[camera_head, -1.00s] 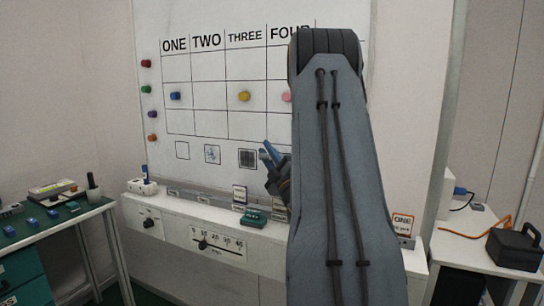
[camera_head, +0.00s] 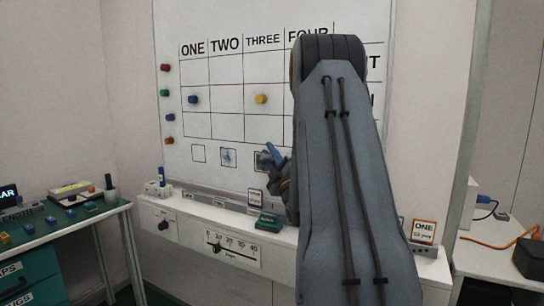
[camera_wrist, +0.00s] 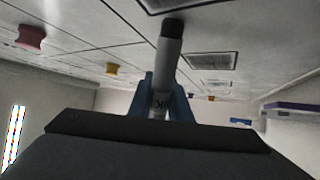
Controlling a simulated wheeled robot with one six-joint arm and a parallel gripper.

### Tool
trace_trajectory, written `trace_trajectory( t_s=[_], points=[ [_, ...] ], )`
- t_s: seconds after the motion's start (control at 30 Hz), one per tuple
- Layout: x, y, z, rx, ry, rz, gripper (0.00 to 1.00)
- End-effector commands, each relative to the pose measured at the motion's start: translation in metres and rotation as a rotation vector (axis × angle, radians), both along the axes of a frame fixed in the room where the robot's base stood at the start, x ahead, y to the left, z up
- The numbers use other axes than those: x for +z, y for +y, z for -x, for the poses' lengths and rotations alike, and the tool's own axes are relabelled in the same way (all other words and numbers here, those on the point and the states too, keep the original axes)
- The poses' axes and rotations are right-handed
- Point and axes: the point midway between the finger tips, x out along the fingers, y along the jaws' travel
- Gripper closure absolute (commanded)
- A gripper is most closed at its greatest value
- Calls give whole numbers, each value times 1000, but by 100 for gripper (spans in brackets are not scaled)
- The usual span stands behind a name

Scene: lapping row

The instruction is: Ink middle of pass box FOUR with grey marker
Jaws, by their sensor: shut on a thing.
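My gripper (camera_wrist: 164,98) has blue fingers and is shut on the grey marker (camera_wrist: 166,65), whose dark tip points up at the whiteboard (camera_wrist: 70,15). In the head view the gripper (camera_head: 275,155) overlaps the edge of the grey-filled box under THREE (camera_head: 262,162); the marker is not discernible there. In the wrist view a dark-outlined box (camera_wrist: 184,4), apparently pass box FOUR, is cut by the top edge just beyond the tip. I cannot tell whether the tip touches the board or whether that box is inked. In the head view my arm hides the box under FOUR.
The empty box ONE (camera_head: 198,153) and the marked box TWO (camera_head: 229,157) are in the head view. Magnets sit on the board, including a yellow one (camera_head: 261,99). A white ledge (camera_head: 190,208) with a green block (camera_head: 267,222) runs below. A green-topped bench (camera_head: 60,222) stands left.

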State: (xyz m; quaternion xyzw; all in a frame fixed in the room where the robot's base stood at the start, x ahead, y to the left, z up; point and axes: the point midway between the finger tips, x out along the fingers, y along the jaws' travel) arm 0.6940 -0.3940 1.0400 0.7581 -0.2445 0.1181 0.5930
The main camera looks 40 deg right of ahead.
Motion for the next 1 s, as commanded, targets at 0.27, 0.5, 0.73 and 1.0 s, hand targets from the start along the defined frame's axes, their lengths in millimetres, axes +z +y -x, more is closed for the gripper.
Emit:
trace_trajectory(
  t_s=[0.27, 0.5, 0.73, 1.0],
  points=[
    [0, 8, 3, 0, -1, 0, 100],
    [0, 29, 12, 1, 0, 1, 100],
    [0, 47, 20, 1, -1, 0, 100],
    [0, 56, 24, 0, -1, 0, 100]
  ],
)
